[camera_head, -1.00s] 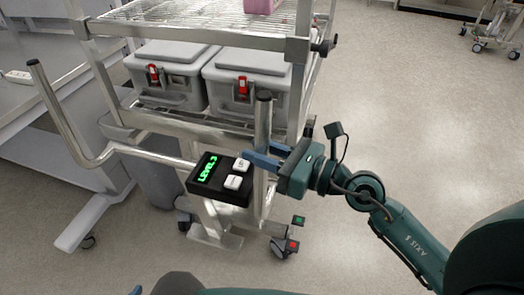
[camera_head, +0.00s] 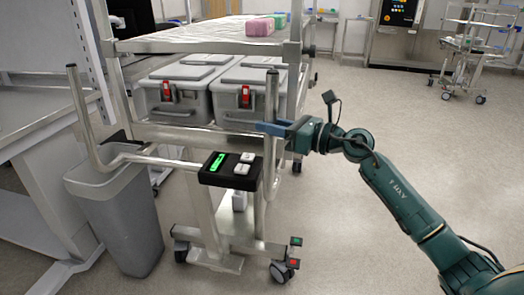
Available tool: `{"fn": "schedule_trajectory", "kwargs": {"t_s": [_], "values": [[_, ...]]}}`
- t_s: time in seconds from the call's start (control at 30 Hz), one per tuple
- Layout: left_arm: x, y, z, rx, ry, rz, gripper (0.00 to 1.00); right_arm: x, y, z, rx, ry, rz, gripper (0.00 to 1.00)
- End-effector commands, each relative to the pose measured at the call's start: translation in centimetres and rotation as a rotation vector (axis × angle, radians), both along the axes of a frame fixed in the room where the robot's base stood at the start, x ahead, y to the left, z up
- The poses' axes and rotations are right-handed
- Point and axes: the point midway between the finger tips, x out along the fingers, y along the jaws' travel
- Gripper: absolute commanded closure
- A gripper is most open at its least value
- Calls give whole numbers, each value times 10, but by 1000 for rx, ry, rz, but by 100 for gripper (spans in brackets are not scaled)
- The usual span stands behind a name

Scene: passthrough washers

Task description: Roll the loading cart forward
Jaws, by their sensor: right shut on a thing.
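The loading cart (camera_head: 185,137) stands in front of me, a metal frame on castors with a wire upper shelf and a lower shelf. Its handle has a left upright bar (camera_head: 84,115) and a right upright bar (camera_head: 271,100). A black control box (camera_head: 230,170) with a green display and two white buttons sits between them. My right gripper (camera_head: 270,128) is shut on the right upright bar, its blue fingers at the bar's mid height. The far sides of the cart are hidden. My left gripper is not in view.
Grey lidded boxes (camera_head: 175,95) with red latches fill the lower shelf; a pink item (camera_head: 260,27) lies on top. A grey bin (camera_head: 120,215) and a bench (camera_head: 40,115) stand close on the left. Floor is clear on the right; another cart (camera_head: 470,55) stands far right.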

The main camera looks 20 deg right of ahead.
Motion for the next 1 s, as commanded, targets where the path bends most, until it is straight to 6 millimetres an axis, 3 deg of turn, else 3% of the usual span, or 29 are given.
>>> {"fn": "schedule_trajectory", "kwargs": {"t_s": [0.03,0.63,0.67,0.87,1.0], "values": [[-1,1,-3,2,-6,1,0,-10,20,-13,-8,30,68,100],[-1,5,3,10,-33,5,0,0,11,-9,-3,26,54,100],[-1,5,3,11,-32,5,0,1,11,-9,-3,25,52,71],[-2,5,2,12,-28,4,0,1,10,-9,-4,26,52,55],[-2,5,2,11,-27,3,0,0,10,-9,-5,26,53,54]]}}
